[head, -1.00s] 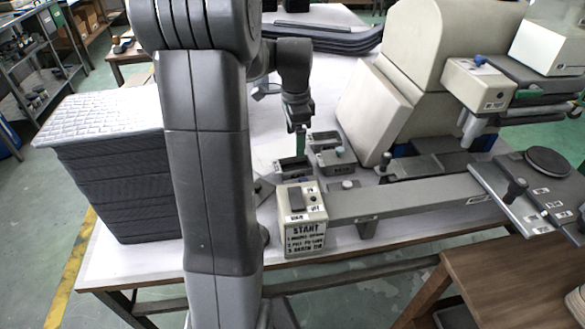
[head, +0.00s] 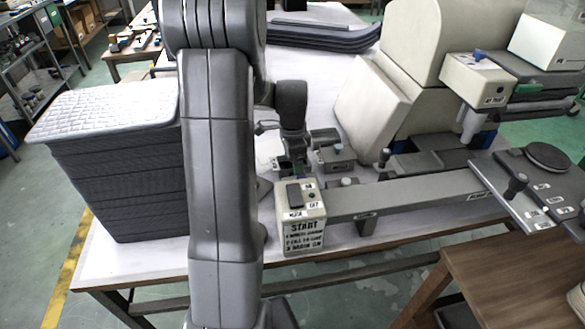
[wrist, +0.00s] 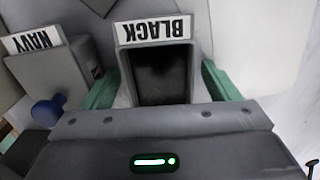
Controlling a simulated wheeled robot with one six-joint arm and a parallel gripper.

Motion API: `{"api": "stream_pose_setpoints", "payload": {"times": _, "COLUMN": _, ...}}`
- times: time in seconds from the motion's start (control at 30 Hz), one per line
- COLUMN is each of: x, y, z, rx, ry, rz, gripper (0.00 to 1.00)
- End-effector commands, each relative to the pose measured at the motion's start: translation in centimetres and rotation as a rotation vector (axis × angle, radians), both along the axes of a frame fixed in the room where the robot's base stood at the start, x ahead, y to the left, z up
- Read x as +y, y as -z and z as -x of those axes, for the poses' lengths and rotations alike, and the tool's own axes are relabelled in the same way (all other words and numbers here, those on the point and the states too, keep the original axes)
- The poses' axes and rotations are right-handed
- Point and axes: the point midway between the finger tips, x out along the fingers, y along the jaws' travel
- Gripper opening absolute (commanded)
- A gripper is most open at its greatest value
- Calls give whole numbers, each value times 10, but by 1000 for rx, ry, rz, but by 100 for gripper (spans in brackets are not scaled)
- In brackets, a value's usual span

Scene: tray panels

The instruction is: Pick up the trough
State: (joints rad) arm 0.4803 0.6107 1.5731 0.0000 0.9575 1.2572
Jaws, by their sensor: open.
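The trough (wrist: 127,88) shows in the wrist view as a small grey open-topped holder with a dark inside and a white tag reading BLACK, upside down in that picture. My gripper (wrist: 157,97) is open, with one green finger on each side of the trough. I cannot tell whether either finger touches it. In the head view my gripper (head: 299,170) points down over the table just behind the START box, and it and the wrist mostly hide the trough there.
A grey block tagged NAVY (wrist: 52,72) with a blue knob (wrist: 47,113) stands close to the left in the wrist view. The beige START box (head: 302,225) and long grey bar (head: 405,198) lie in front. A stack of dark trays (head: 110,170) stands left, beige machinery (head: 400,90) right.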

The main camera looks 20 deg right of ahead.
Motion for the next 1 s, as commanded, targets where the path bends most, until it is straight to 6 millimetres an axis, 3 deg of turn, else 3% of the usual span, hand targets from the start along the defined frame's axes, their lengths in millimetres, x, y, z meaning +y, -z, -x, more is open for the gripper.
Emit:
{"api": "stream_pose_setpoints", "payload": {"times": 0.07, "x": 0, "y": 0, "z": 0, "rx": 0, "ry": 0, "rz": 0, "gripper": 82}}
{"api": "stream_pose_setpoints", "payload": {"times": 0.37, "x": 0, "y": -1, "z": 0, "rx": -1, "ry": 0, "rz": 0, "gripper": 25}}
{"api": "stream_pose_setpoints", "payload": {"times": 0.67, "x": 0, "y": -9, "z": -1, "rx": -3, "ry": 0, "rz": 1, "gripper": 25}}
{"api": "stream_pose_setpoints", "payload": {"times": 1.0, "x": 0, "y": -74, "z": -1, "rx": -5, "ry": 0, "rz": 3, "gripper": 25}}
